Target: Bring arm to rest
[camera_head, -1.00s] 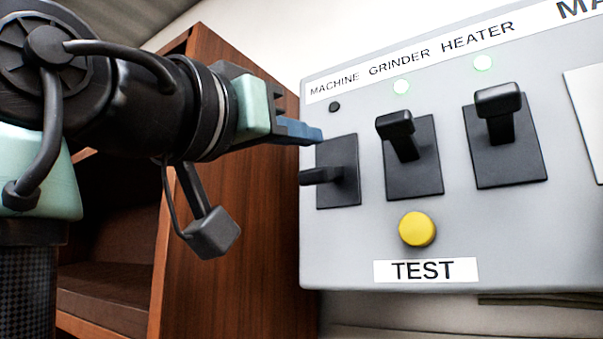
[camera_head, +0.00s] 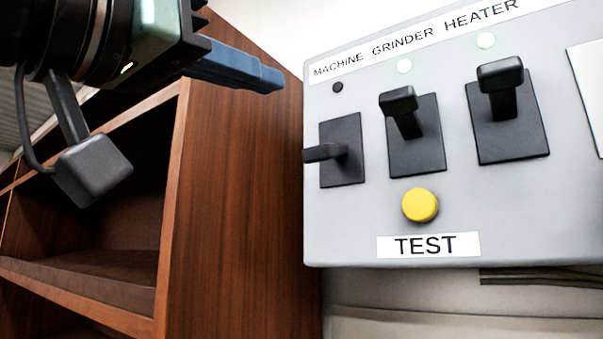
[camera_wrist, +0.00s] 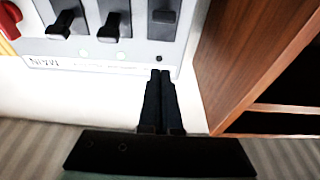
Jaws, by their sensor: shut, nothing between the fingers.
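My gripper (camera_head: 270,80) is at the upper left in the head view, in front of the wooden cabinet and left of the grey switch panel (camera_head: 350,225). Its blue fingers are together and empty, pointing right, apart from the panel. In the wrist view my gripper (camera_wrist: 161,75) shows as two dark fingers side by side, with the panel (camera_wrist: 150,55) beyond the tips. The machine switch (camera_head: 341,152) has its lever low and its lamp (camera_head: 338,87) dark. The grinder switch (camera_head: 402,110) and heater switch (camera_head: 503,85) have levers up and green lamps lit.
A wooden cabinet (camera_head: 240,190) with open shelves (camera_head: 90,275) stands left of the panel; it also shows at the right in the wrist view (camera_wrist: 245,50). A yellow button (camera_head: 420,205) sits above the TEST label (camera_head: 428,245). A red part (camera_wrist: 8,18) shows at the wrist view's corner.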

